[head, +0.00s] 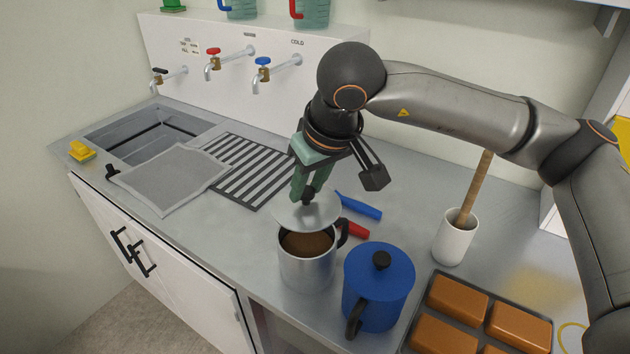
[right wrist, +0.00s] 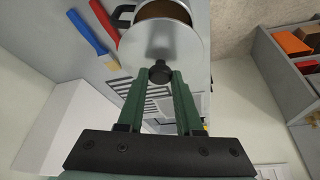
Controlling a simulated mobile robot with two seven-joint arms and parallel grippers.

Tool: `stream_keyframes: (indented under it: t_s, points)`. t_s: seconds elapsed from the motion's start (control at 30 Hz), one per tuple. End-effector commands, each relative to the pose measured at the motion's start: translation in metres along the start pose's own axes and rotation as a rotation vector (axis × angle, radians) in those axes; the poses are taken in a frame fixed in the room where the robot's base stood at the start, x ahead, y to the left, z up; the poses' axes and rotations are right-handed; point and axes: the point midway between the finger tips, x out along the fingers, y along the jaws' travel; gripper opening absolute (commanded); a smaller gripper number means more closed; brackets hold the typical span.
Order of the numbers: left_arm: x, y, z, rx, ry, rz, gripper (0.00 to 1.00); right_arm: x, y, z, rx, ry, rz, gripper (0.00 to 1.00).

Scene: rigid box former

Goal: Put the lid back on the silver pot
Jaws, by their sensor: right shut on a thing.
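The silver pot (head: 306,268) stands upright on the counter, its top partly uncovered, with brown contents showing. Its black handle is on the right. My right gripper (head: 308,192) is shut on the black knob of the silver lid (head: 318,212) and holds the lid above the back part of the pot's opening. In the right wrist view, the lid (right wrist: 160,45) hangs from the green fingertips (right wrist: 160,76) by its knob and hides part of the pot's opening. Whether the lid touches the rim I cannot tell. My left gripper is not in view.
A blue lidded pot (head: 376,290) stands close to the right of the silver pot. Red (head: 352,230) and blue (head: 360,206) handled tools lie behind. A white holder (head: 455,240), a tray of brown loaves (head: 450,338), a striped drain mat (head: 245,170) and a sink (head: 150,135) surround them.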

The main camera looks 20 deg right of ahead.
Motion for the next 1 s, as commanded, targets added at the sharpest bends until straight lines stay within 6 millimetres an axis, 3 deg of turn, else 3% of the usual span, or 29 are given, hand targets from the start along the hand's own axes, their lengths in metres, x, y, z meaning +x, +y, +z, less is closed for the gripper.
stream_keyframes:
  t_s: [0.27,0.77,1.0]
  points:
    - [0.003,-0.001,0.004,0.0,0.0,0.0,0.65,0.007,-0.001,0.003,-0.008,0.001,-0.003,0.0]
    - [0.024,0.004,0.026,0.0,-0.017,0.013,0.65,0.051,-0.001,0.021,-0.007,0.001,-0.004,0.0]
    - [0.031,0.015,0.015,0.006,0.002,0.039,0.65,0.06,-0.001,0.025,-0.007,0.001,-0.003,0.0]
